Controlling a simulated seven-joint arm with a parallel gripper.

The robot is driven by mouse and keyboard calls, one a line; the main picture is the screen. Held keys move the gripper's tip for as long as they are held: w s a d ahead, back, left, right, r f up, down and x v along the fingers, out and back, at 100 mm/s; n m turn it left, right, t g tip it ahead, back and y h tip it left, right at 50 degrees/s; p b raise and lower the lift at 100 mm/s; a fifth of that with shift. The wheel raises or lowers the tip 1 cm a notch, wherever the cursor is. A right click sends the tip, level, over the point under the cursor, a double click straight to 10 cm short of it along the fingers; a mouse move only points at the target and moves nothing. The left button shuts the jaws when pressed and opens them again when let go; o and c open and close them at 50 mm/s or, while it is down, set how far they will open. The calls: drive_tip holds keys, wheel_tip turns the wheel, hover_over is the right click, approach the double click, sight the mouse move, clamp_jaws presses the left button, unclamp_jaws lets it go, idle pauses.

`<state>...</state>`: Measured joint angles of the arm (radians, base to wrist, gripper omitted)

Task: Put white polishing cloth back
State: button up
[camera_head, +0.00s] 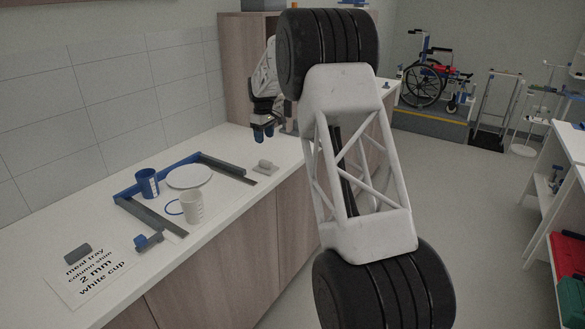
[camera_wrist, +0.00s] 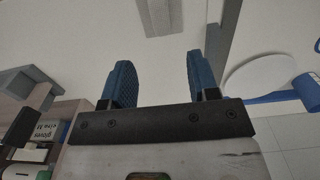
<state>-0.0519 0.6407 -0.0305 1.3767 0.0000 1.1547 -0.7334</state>
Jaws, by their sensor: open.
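A small pale grey-white roll (camera_head: 265,166) lies on the white counter, just right of the tray frame; it looks like the polishing cloth, though I cannot be sure. In the wrist view a pale ribbed piece (camera_wrist: 168,14), likely the same roll, shows at the top edge, partly cut off, ahead of the gap between my fingers. My gripper (camera_head: 264,134) is open and empty, with blue pads pointing down above the counter, behind the roll. In the wrist view its two blue fingers (camera_wrist: 160,83) stand wide apart.
A dark grey roll (camera_head: 77,253) and a blue-grey block (camera_head: 148,241) lie near a printed sheet (camera_head: 92,277). Counter near the pale roll is clear.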

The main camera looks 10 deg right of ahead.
drive_tip(key=s+d+r+m, duration=0.15)
drive_tip(key=s+r, duration=0.35)
drive_tip(key=s, duration=0.7)
drive_tip(key=s+d+r+m+t, duration=0.15)
drive_tip(key=s+r, duration=0.45)
drive_tip(key=s, duration=0.6)
drive_tip(key=s+d+r+m, duration=0.15)
drive_tip(key=s+r, duration=0.35)
drive_tip(key=s, duration=0.6)
drive_tip(key=s+f+m, duration=0.2)
drive_tip(key=s+f, duration=0.2)
drive_tip(key=s, duration=1.5)
drive_tip(key=s+d+f+m+t, duration=0.1)
drive_tip(key=s+f, duration=0.3)
drive_tip(key=s, duration=1.5)
drive_tip(key=shift+m, duration=0.85)
